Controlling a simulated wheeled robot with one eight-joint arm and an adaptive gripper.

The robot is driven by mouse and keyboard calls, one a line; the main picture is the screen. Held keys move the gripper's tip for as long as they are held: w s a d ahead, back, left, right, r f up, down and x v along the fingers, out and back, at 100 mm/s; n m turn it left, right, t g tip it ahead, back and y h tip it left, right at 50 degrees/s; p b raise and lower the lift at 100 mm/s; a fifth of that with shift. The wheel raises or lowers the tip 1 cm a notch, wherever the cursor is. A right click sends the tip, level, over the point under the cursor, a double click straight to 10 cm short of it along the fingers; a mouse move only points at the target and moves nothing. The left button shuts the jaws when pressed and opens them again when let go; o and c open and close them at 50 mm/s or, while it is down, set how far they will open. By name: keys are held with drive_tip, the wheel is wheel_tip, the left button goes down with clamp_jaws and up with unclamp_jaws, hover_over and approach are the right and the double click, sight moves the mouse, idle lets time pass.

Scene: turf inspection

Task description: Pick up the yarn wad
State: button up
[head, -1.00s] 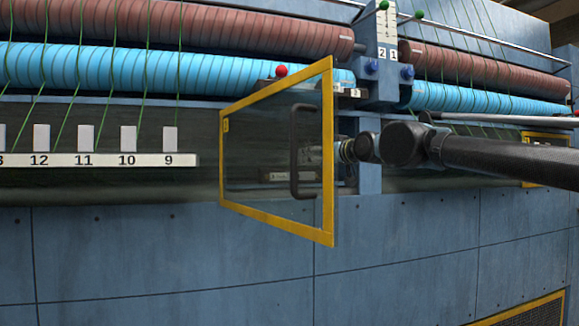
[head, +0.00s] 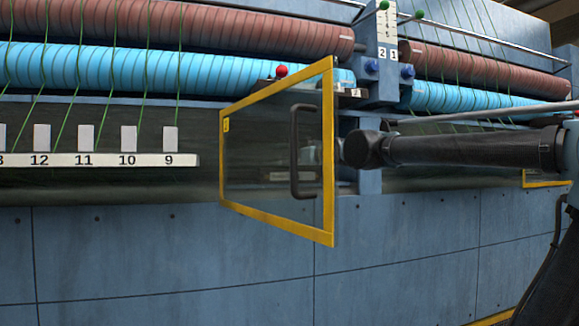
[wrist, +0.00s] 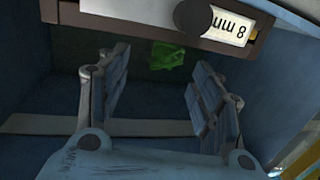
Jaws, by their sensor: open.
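The yarn wad (wrist: 168,60) is a small bright green clump in the wrist view. It lies in a dark blue recess, below a bar and beyond my fingers. My gripper (wrist: 158,68) is open, its two pad fingers spread to the left and right of the wad's line. Nothing is between the fingers, and the wad appears apart from them. In the head view my arm reaches in from the right behind the yellow-framed door; the gripper and wad cannot be made out there.
The clear door (head: 328,215) with a yellow frame and black handle (head: 295,150) stands swung open. A bar with an "8 mm" label (wrist: 232,29) crosses above the wad. Blue (head: 150,70) and brown rollers with green yarns run above. Blue panels (head: 170,250) lie below.

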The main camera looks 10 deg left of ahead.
drive_tip(key=shift+x, duration=2.8)
drive_tip(key=shift+d, duration=0.1)
drive_tip(key=c, duration=0.9)
